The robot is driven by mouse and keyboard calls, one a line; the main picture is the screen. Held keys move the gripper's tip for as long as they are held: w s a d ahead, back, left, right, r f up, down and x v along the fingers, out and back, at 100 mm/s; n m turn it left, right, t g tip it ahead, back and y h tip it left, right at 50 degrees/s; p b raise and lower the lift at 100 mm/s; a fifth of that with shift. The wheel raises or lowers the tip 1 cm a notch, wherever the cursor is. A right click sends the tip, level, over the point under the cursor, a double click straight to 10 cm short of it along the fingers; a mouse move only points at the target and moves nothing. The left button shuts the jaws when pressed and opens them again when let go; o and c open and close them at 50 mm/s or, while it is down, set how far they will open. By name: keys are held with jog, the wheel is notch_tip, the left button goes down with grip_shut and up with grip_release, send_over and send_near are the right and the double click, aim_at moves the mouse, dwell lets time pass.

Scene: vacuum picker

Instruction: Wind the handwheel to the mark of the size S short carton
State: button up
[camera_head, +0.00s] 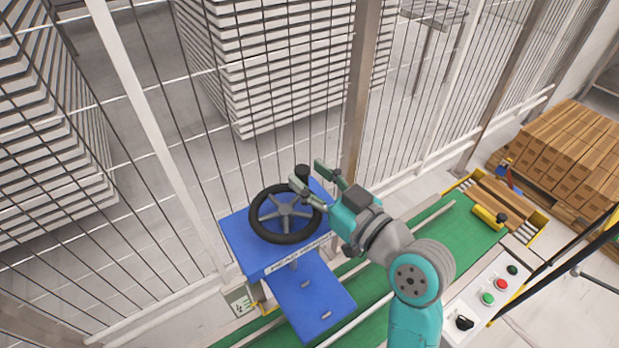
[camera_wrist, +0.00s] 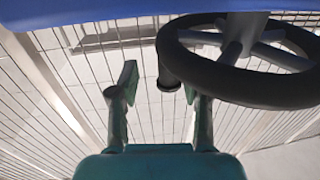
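The black handwheel (camera_head: 259,229) with grey spokes sits on top of a blue housing (camera_head: 240,243). Its upright black knob (camera_head: 302,171) stands at the rim's far right side. My gripper (camera_head: 308,174) is open, with its two fingers spread on either side of the knob. The wrist view shows the knob (camera_wrist: 170,78) between the fingers of my gripper (camera_wrist: 160,82), closer to the right finger, with a clear gap to the left one. A white label strip (camera_head: 296,257) runs along the housing's front edge; no size mark is readable. No size S carton can be told apart.
A wire fence (camera_head: 190,190) stands close behind the wheel. A blue plate (camera_head: 315,300) hangs over the green conveyor (camera_head: 450,235). A button panel (camera_head: 490,300) is at lower right. Stacked brown cartons (camera_head: 565,150) stand at far right.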

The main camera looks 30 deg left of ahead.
jog(key=shift+s, duration=0.15)
jog(key=shift+s+d, duration=0.15)
jog(key=shift+d, duration=0.1)
jog(key=v, duration=1.1)
jog(key=shift+d, duration=0.2)
jog(key=shift+w+a+r+n+g+h, duration=1.5)
jog(key=shift+w+r+n+g, duration=0.4)
jog(key=shift+g, duration=1)
jog(key=x, duration=1.1)
jog(key=shift+d+f, duration=0.1)
jog(key=shift+f, duration=0.05)
